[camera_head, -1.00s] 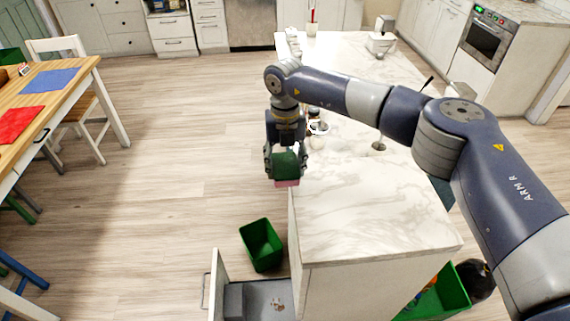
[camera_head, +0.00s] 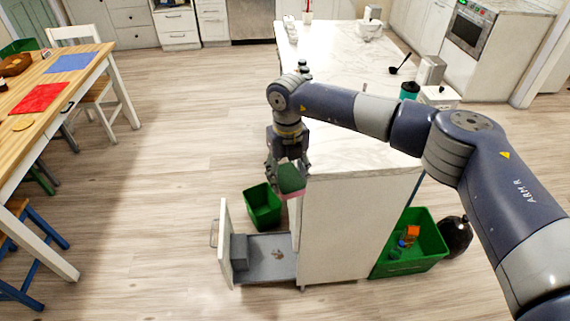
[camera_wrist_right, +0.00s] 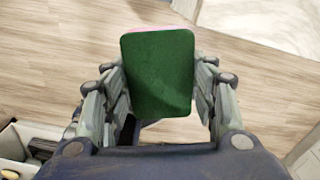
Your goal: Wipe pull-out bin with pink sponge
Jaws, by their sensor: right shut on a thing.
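My right gripper (camera_head: 289,172) is shut on a sponge (camera_head: 291,179) with a green top and a pink underside, held in the air beside the end of the island. In the right wrist view the sponge's green face (camera_wrist_right: 158,72) fills the space between the fingers, with a thin pink edge at its far side. The pull-out bin drawer (camera_head: 270,262) stands open below, with a grey bottom and a brownish stain (camera_head: 277,254) on it. The sponge is above the drawer and apart from it. My left gripper is not in view.
A green bin (camera_head: 263,207) stands on the floor behind the drawer. The marble-topped island (camera_head: 345,150) is right of the gripper. A green crate (camera_head: 425,250) with several items and a black bag (camera_head: 455,235) are right of the island.

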